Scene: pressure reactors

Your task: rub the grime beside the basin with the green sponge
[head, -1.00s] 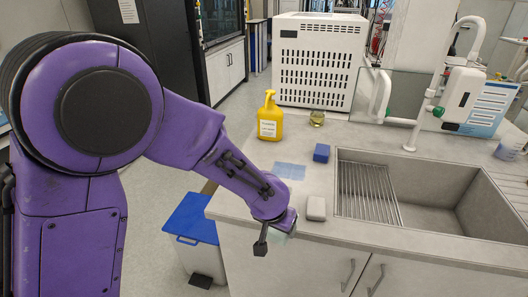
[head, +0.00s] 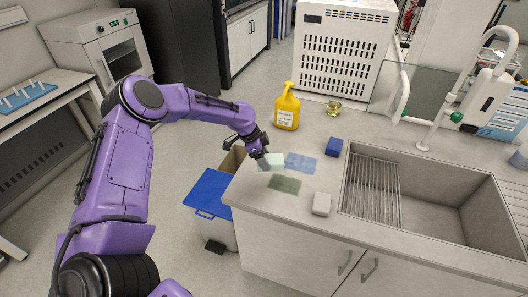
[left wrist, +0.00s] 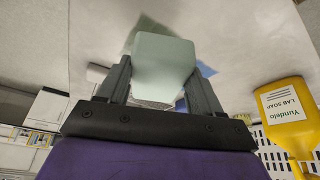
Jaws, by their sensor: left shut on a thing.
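My left gripper (head: 264,157) is shut on a pale green sponge (head: 274,160), over the counter's left end. In the left wrist view the sponge (left wrist: 163,65) sits between both fingers. A dark grey-green grime patch (head: 285,184) lies on the counter just in front of the sponge, left of the basin (head: 440,200). A flat bluish patch (head: 302,163) lies right of the sponge. Whether the sponge touches the counter, I cannot tell. My right gripper is not in view.
A blue block (head: 334,147) and a whitish block (head: 322,204) lie between the patches and the basin. A blue-lidded bin (head: 208,192) stands left of the counter.

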